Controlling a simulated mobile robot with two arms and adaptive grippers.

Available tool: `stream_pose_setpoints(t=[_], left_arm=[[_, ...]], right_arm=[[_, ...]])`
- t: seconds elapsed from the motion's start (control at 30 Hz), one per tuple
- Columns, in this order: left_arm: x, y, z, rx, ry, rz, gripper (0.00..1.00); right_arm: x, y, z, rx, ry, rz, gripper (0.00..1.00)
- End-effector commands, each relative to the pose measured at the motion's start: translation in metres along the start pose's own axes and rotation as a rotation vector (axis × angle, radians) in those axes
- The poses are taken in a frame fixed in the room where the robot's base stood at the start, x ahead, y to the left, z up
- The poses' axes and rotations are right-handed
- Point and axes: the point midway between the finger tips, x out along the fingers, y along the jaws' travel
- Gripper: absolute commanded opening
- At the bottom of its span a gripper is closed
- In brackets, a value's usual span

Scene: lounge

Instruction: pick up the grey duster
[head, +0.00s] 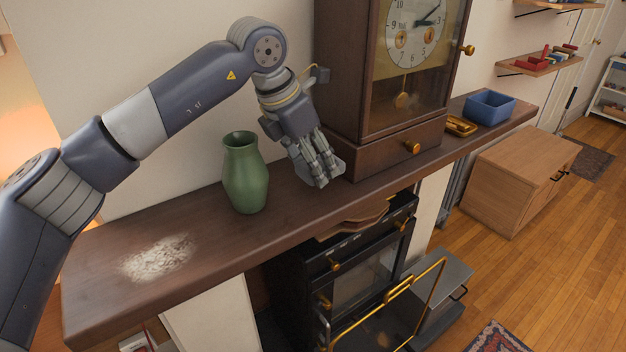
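My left gripper (320,178) points down at the wooden mantel shelf (205,232), between the green vase and the clock. A small light grey thing (338,168), which looks like the grey duster, shows behind and beside its fingers, close to the clock's base. The fingers hide most of it. I cannot tell whether the fingers are closed on it or only next to it, nor whether it touches the shelf. My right gripper is not in view.
A green vase (246,175) stands left of my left gripper. A tall clock (385,95) stands close on its right. A pale dust patch (158,258) lies on the shelf's left part. A brass tray (460,126) and blue bin (489,107) sit farther right. A black stove (345,280) is below.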

Motion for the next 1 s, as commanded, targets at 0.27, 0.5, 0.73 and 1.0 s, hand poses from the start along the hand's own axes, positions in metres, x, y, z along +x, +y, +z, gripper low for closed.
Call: stream_pose_setpoints(t=[0.27, 0.5, 0.73, 1.0], left_arm=[[-0.013, -0.045, -0.040, 0.008, 0.002, 0.000, 0.33], [-0.034, -0.086, -0.072, 0.007, 0.003, 0.000, 0.33], [-0.047, -0.110, -0.091, 0.004, 0.004, -0.001, 0.33], [-0.052, -0.116, -0.096, 0.002, 0.005, -0.003, 0.33]], right_arm=[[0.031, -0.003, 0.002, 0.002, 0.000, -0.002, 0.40], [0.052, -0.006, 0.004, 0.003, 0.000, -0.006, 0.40], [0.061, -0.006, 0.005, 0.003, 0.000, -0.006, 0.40], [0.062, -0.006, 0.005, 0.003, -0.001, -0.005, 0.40]])
